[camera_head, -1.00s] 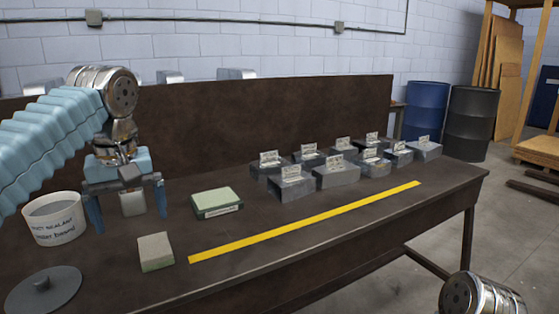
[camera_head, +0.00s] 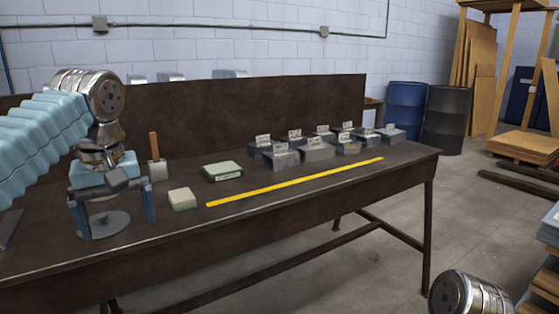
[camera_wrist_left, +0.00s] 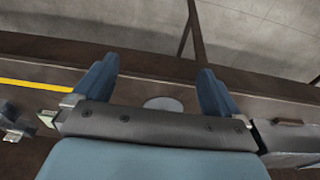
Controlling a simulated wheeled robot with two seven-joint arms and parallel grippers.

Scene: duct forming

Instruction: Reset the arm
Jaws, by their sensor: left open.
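My left gripper (camera_head: 114,212) hangs over the left part of the brown workbench, with its two blue fingers apart and nothing between them. A flat grey lid (camera_head: 104,225) with a knob shows beyond and between the fingers. In the left wrist view the open fingers (camera_wrist_left: 156,85) point toward the bench edge, with the pale round lid (camera_wrist_left: 163,103) partly visible between them. My right gripper is not in view; only a metal joint of my right arm shows at the bottom right of the head view.
The workbench (camera_head: 300,202) holds a beige-green block (camera_head: 182,199), a green-topped block (camera_head: 222,172), a tool with an orange handle (camera_head: 154,147), a yellow strip (camera_head: 295,182) and several labelled grey blocks (camera_head: 317,149). Blue (camera_head: 407,108) and dark (camera_head: 446,119) drums stand behind.

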